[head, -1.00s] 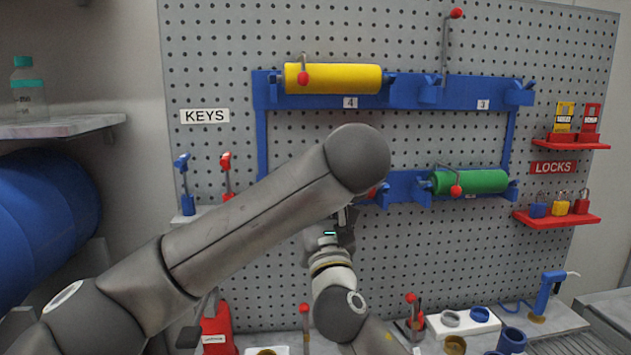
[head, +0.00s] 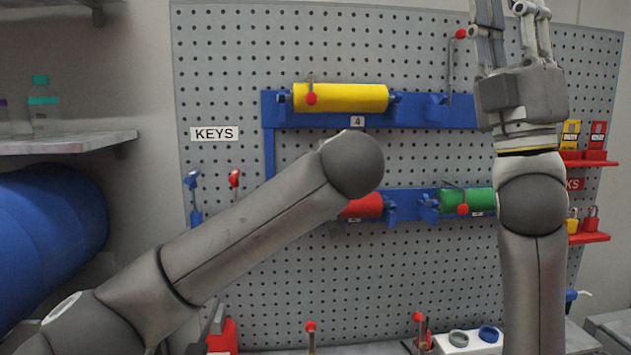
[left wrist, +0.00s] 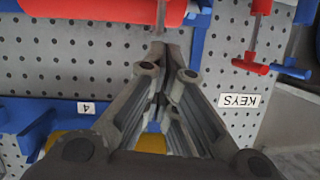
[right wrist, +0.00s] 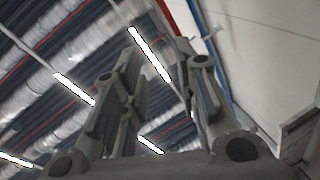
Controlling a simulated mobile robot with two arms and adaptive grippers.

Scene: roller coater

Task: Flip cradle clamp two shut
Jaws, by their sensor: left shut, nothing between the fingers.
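The lower row of the blue rack holds a red roller (head: 362,207) and a green roller (head: 480,200); their number labels are too small to read, so I cannot tell which cradle is two. The green roller's clamp has a red knob (head: 463,209) hanging in front of it. The red roller's clamp is hidden behind my left arm in the head view. In the left wrist view, upside down, my left gripper (left wrist: 165,55) is shut and empty, just below a thin grey rod (left wrist: 161,14) crossing the red roller (left wrist: 95,11); contact is unclear. My right gripper (head: 512,12) is open and empty, pointing up.
A yellow roller (head: 345,98) lies in cradle 4 with its clamp knob (head: 311,98) in front. Another clamp lever with a red knob (head: 460,34) stands upright beside it. Red lock shelves (head: 590,238) are at right. A bench with several fixtures runs below.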

